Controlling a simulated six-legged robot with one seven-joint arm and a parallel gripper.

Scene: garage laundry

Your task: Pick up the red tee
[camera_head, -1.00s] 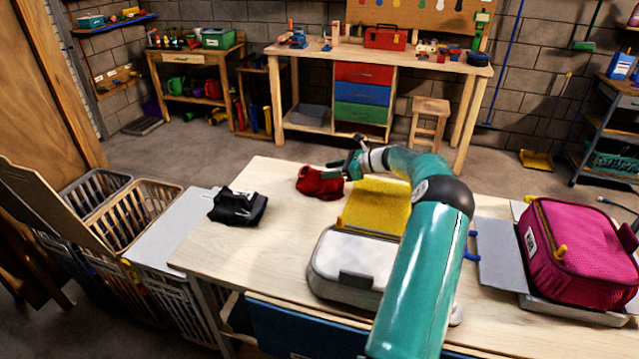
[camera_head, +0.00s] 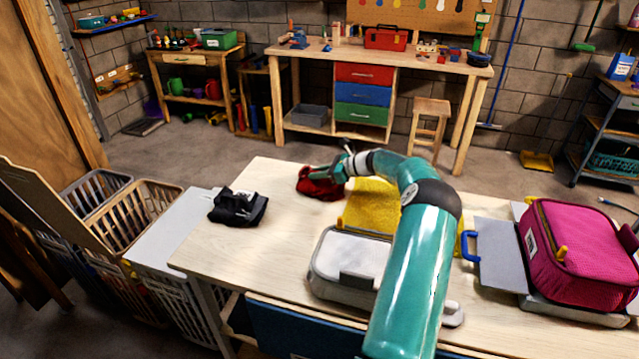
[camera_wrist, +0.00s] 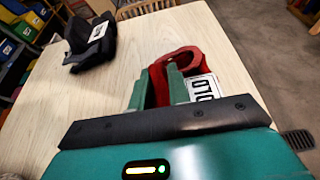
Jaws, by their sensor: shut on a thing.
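The red tee (camera_head: 314,186) is a small crumpled red bundle near the back edge of the pale wooden table (camera_head: 262,262). My gripper (camera_head: 330,172) reaches it from the right and covers part of it. In the wrist view, the red tee (camera_wrist: 160,68) shows between and beyond the green fingers of my gripper (camera_wrist: 158,88), with a white label bearing dark marks on its right side. The fingers are shut on the cloth. I cannot tell whether the tee is clear of the tabletop.
A black folded cloth (camera_head: 238,207) lies left of the tee and also shows in the wrist view (camera_wrist: 92,42). A pink bag (camera_head: 578,252) stands at right. Laundry baskets (camera_head: 128,215) stand at left.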

